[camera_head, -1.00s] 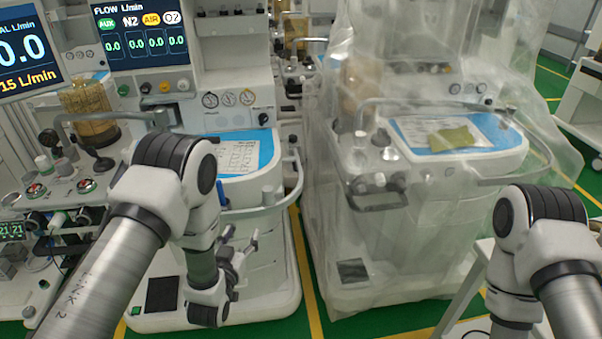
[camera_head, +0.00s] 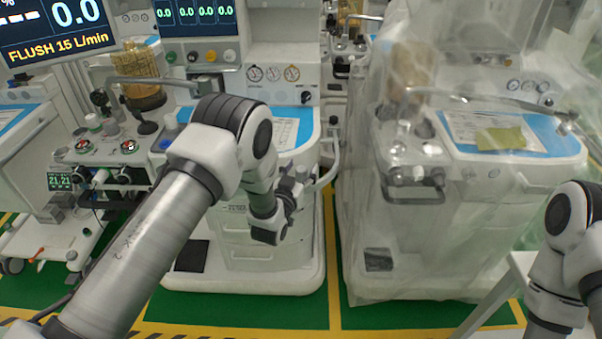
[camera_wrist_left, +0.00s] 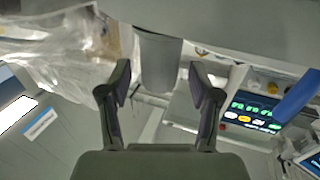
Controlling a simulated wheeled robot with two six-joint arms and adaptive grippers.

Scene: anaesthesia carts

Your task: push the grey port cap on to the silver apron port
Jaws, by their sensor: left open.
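My left gripper (camera_head: 292,190) is at the front of the middle cart, close to its curved rail, small and partly hidden by its own wrist. In the left wrist view its two fingers (camera_wrist_left: 160,95) are spread apart with nothing gripped. A plain grey cylinder (camera_wrist_left: 158,65) shows between and beyond the fingertips, below a wide grey surface. I cannot tell whether it is the port cap or the apron port. I cannot make out the cap or the silver port for certain in the head view. My right arm is at the right edge; its gripper is out of view.
The middle cart (camera_head: 250,255) has a blue-edged worktop. A plastic-draped cart (camera_head: 440,225) stands to its right. A cart with red-centred knobs (camera_head: 128,146) and hoses stands to the left. A blue cylinder (camera_wrist_left: 297,95) shows in the left wrist view. Green floor is clear in front.

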